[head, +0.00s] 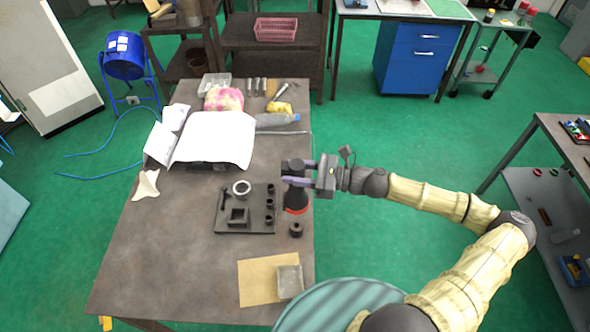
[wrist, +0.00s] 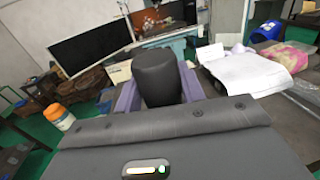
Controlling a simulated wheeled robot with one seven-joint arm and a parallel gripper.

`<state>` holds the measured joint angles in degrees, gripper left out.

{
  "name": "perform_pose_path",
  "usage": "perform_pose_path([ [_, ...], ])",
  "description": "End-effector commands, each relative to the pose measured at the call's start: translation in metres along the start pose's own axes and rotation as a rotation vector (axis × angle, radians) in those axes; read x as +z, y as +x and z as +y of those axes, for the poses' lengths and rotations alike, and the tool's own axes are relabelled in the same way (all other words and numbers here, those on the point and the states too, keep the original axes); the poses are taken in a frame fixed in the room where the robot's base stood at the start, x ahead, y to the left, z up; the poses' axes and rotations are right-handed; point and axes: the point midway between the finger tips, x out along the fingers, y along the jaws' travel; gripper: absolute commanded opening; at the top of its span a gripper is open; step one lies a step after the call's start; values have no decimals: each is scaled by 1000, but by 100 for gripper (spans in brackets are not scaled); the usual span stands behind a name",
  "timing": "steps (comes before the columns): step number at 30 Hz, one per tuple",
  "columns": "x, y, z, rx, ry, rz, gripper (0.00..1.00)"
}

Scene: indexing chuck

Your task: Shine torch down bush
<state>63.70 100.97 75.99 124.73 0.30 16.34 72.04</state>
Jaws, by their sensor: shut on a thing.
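My gripper (head: 301,172) is shut on a dark grey cylinder, which looks like the torch (wrist: 160,75); its rounded end shows between the purple fingers in the wrist view. In the head view the gripper reaches in from the right, above the table's right edge. Below it stands a dark round body with a red ring (head: 296,211), partly hidden by the gripper. Whether the torch touches it, I cannot tell. A small black bush-like cylinder with a hole (head: 296,229) stands just in front. No light beam shows.
A black plate (head: 228,222) left of the gripper carries a pale ring (head: 241,188), a square block (head: 238,216) and small black cylinders. A tan sheet (head: 257,281) with a grey block (head: 290,281) lies in front.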

Motion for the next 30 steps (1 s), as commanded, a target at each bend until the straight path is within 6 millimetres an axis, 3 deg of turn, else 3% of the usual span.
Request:
perform_pose_path([
  [6, 3, -2, 0, 0, -2, 7, 21],
  [30, -58, -1, 0, 2, -1, 6, 21],
])
